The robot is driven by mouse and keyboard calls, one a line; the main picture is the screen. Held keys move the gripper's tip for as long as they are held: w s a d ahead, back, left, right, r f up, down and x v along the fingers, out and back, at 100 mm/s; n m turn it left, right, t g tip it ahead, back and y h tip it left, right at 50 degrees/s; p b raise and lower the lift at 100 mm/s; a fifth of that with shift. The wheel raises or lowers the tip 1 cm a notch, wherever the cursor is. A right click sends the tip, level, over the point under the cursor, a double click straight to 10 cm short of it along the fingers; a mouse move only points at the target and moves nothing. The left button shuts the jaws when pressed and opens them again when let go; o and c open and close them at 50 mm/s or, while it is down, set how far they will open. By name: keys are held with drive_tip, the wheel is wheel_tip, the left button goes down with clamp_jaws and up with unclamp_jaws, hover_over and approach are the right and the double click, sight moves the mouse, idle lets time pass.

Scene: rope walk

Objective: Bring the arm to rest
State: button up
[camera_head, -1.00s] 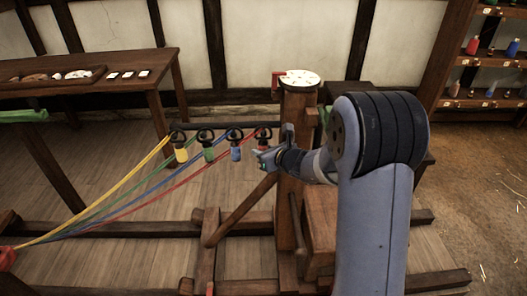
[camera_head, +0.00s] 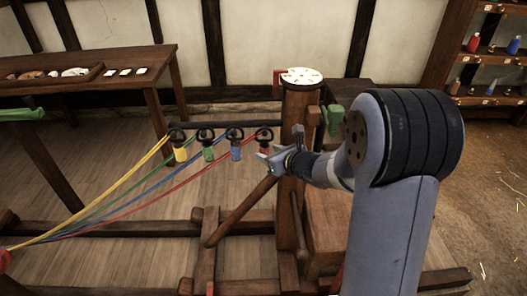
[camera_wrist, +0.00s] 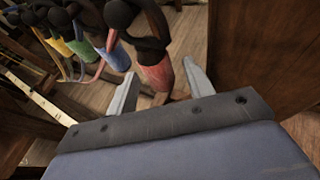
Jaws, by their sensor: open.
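My gripper (camera_head: 266,160) is at the end of my arm, in front of the wooden post and just right of the red bobbin (camera_head: 265,146). In the wrist view my gripper (camera_wrist: 158,90) has its two fingers spread apart. The red bobbin (camera_wrist: 157,72) shows beyond the gap between them; I cannot tell the exact distance to it. Nothing is held. The blue (camera_head: 236,152), green (camera_head: 208,152) and yellow (camera_head: 180,152) bobbins hang in a row to the left, each on a dark hook with a strand of its colour running down left.
A wooden post (camera_head: 291,190) with a white disc (camera_head: 300,76) on top stands close behind my gripper. A green handle (camera_head: 334,118) is at its right. A side table (camera_head: 152,90) with a tray is at the back left. Shelves (camera_head: 485,75) stand at the right.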

drive_tip(key=v, duration=0.7)
drive_tip(key=shift+s+r, duration=0.2)
drive_tip(key=shift+s, duration=0.1)
drive_tip(key=shift+a, duration=0.1)
drive_tip(key=x, duration=1)
drive_tip(key=shift+w+f, duration=0.15)
drive_tip(key=shift+w, duration=0.25)
